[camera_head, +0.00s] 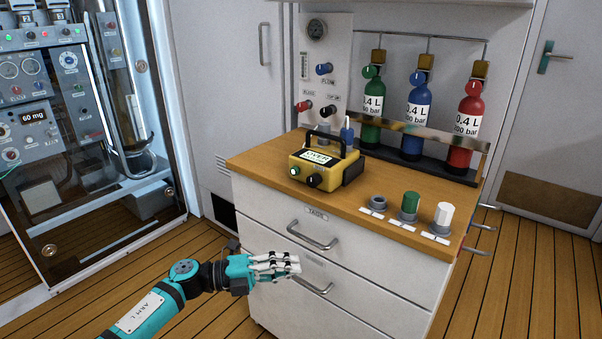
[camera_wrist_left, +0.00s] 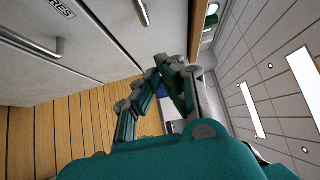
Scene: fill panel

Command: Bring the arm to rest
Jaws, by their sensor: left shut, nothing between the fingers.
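My left arm (camera_head: 150,308) comes in from the lower left of the head view, teal and black. My left gripper (camera_head: 288,265) is shut and empty in front of the white drawer cabinet (camera_head: 262,212), near its lower drawer handle (camera_head: 312,285). In the left wrist view the fingers (camera_wrist_left: 160,75) come together with nothing between them. The gripper overlaps the drawer front in the head view; I cannot tell whether it touches it. My right gripper is in neither view.
The cabinet's wooden top holds a yellow device (camera_head: 325,163), several small caps and a rack with green (camera_head: 372,108), blue (camera_head: 416,118) and red (camera_head: 465,128) cylinders. A glass-fronted panel cabinet (camera_head: 90,130) stands at the left. The plank floor (camera_head: 215,318) around the arm is clear.

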